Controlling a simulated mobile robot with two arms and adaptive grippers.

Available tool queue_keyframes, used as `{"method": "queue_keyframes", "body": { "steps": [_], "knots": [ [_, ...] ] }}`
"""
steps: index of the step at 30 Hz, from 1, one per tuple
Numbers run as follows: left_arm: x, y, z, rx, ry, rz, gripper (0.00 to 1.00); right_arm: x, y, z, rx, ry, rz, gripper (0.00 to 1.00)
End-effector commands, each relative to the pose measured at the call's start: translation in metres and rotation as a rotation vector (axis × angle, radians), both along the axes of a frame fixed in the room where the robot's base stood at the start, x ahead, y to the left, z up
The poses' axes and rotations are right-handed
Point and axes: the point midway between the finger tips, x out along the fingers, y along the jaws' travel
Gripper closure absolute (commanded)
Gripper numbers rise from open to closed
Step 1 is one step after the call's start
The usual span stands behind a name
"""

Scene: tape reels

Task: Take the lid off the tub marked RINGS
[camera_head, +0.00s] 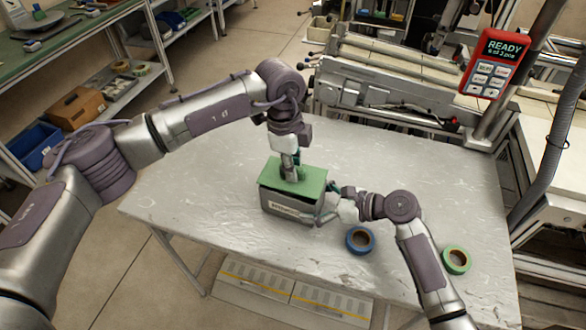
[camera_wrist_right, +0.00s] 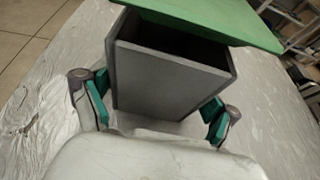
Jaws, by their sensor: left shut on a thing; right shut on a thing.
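The grey tub (camera_head: 290,204) stands on the table, with a pale label on its front that is too blurred to read. The green lid (camera_head: 305,187) is over it. In the right wrist view the lid (camera_wrist_right: 205,20) is raised off the rim, and a dark opening shows between lid and tub (camera_wrist_right: 165,82). My left gripper (camera_head: 291,176) is shut on the lid's top from above; its fingertips are partly hidden. My right gripper (camera_head: 328,205) is shut on the tub's right end, with one finger on each side of it in the right wrist view (camera_wrist_right: 157,112).
A blue tape reel (camera_head: 360,240) and a green tape reel (camera_head: 456,260) lie on the grey table (camera_head: 190,195) to the right of the tub. The table's left part is clear. A red handset (camera_head: 494,62) reading READY hangs at the upper right, near a machine (camera_head: 390,88).

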Motion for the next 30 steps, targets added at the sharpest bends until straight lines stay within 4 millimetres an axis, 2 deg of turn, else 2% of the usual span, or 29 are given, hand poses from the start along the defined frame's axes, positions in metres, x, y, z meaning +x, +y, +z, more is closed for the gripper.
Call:
{"method": "queue_keyframes", "body": {
  "steps": [13, 24, 30],
  "knots": [
    [0.000, 0.000, 0.005, -0.001, -0.001, -0.001, 1.00, 0.000, 0.000, -0.001, 0.000, 0.002, 0.001, 0.75],
    [0.000, 0.000, 0.042, 0.000, -0.001, -0.002, 1.00, 0.000, 0.000, -0.001, 0.000, 0.002, 0.001, 0.75],
    [0.000, 0.000, 0.043, 0.000, 0.000, -0.001, 1.00, 0.000, 0.000, -0.001, 0.000, 0.002, 0.001, 0.75]
  ]
}}
